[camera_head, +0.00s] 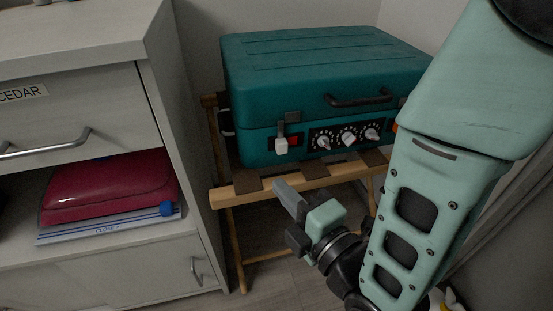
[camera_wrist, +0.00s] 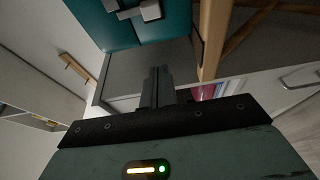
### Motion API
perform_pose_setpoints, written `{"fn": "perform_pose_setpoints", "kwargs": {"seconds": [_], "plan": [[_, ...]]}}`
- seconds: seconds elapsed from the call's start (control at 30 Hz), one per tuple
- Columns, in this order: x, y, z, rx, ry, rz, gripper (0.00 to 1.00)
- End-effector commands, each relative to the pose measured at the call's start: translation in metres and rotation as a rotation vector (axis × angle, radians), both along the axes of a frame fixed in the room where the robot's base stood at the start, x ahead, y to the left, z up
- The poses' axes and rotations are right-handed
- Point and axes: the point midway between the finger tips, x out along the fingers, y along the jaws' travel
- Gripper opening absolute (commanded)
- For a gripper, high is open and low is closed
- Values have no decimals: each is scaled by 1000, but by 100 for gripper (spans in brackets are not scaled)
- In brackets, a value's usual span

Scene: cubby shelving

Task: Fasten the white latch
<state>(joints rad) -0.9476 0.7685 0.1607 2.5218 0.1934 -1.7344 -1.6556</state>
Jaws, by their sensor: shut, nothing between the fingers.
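The white latch (camera_head: 281,146) hangs at the front left of a teal case (camera_head: 320,70), below a grey bracket near the lid seam. The lid looks closed. I cannot tell whether the latch is hooked. In the wrist view, a pale block that looks like the latch (camera_wrist: 150,10) is at the top edge, against the teal case (camera_wrist: 176,22). My gripper (camera_head: 281,190) is shut and empty, below the latch and apart from it, in front of the wooden stand. Its closed fingers (camera_wrist: 157,80) also show in the wrist view.
The case rests on a folding wooden stand (camera_head: 240,190) with dark straps. Knobs (camera_head: 347,138) and a dark handle (camera_head: 358,99) are on its front. A pale cabinet (camera_head: 180,120) with a red pouch (camera_head: 110,185) stands close at left. My arm hides the case's right end.

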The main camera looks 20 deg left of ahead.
Motion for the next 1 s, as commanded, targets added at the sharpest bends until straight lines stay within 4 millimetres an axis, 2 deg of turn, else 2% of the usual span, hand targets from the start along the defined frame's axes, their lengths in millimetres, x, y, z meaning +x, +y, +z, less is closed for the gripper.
{"fn": "perform_pose_setpoints", "kwargs": {"seconds": [0.23,0.37,0.8,0.83,0.9,1.0], "plan": [[2,2,0,1,2,-1,0],[10,10,0,3,2,-2,0],[65,76,-2,3,2,-2,0],[69,77,-1,3,2,-3,0],[74,63,-2,-2,3,-4,0],[80,52,-1,0,3,-3,0]]}}
